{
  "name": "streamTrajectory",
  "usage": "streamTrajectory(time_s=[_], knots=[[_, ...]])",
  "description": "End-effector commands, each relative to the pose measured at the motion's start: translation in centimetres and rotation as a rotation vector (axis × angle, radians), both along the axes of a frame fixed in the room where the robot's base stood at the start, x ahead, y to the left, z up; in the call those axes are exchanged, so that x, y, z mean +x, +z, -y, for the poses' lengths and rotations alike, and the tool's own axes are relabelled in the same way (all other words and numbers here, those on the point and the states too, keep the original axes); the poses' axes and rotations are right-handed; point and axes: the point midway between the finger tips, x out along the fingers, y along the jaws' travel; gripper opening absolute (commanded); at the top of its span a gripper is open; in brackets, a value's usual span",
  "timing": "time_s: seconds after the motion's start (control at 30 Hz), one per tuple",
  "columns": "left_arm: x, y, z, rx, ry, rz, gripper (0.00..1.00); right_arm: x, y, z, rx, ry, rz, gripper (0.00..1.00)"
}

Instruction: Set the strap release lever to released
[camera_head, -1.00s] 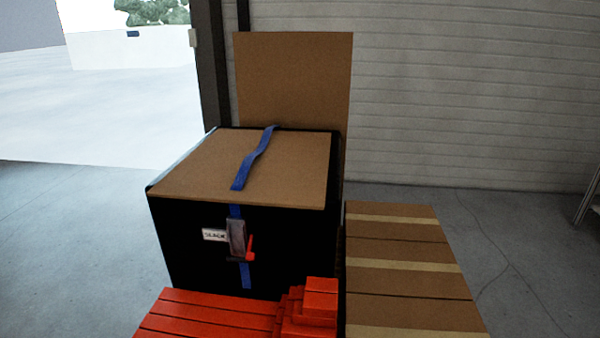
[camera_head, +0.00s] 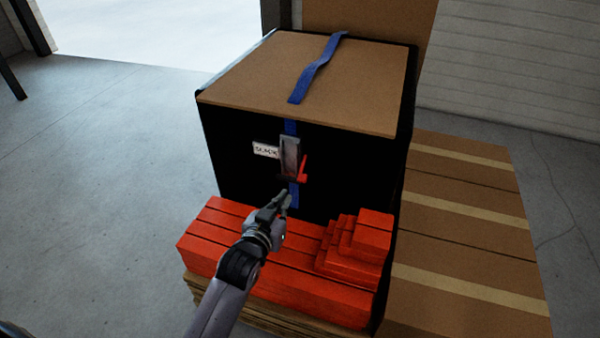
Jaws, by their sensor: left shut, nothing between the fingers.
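The strap release lever (camera_head: 303,168) is a small red handle on a grey buckle plate (camera_head: 290,154) on the front of a black box. A blue strap (camera_head: 318,68) runs over the box's brown top and down the front behind the plate. A white label (camera_head: 266,150) with dark, hard-to-read lettering is left of the plate. My left gripper (camera_head: 284,197) is shut and empty, just below the lever in the picture, over the lower strap. I cannot tell whether it touches anything. My right gripper is not in view.
Red slatted blocks (camera_head: 215,232) lie in front of the black box (camera_head: 235,155), with a stepped red stack (camera_head: 368,238) at their right. Brown taped cartons (camera_head: 460,232) stand to the right. A brown board (camera_head: 385,22) stands behind. The floor at left is clear.

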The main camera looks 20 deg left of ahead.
Motion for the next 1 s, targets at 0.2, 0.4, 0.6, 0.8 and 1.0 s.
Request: streamTrajectory(time_s=[0.2,0.4,0.6,0.8,1.0], knots=[[1.1,1.8,-0.1,-0.004,0.005,0.036,0.00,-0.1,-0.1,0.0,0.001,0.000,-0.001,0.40],[4.8,1.1,0.0,-0.004,0.005,0.037,0.00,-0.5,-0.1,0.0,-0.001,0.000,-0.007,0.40],[9.1,0.2,0.2,-0.005,0.004,0.035,0.00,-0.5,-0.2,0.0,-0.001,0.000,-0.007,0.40],[11.2,-2.1,0.3,-0.004,0.004,0.031,0.00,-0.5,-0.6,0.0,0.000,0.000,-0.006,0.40],[12.0,-3.2,0.3,-0.005,0.005,0.034,0.00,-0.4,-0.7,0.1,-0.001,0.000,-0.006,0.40]])
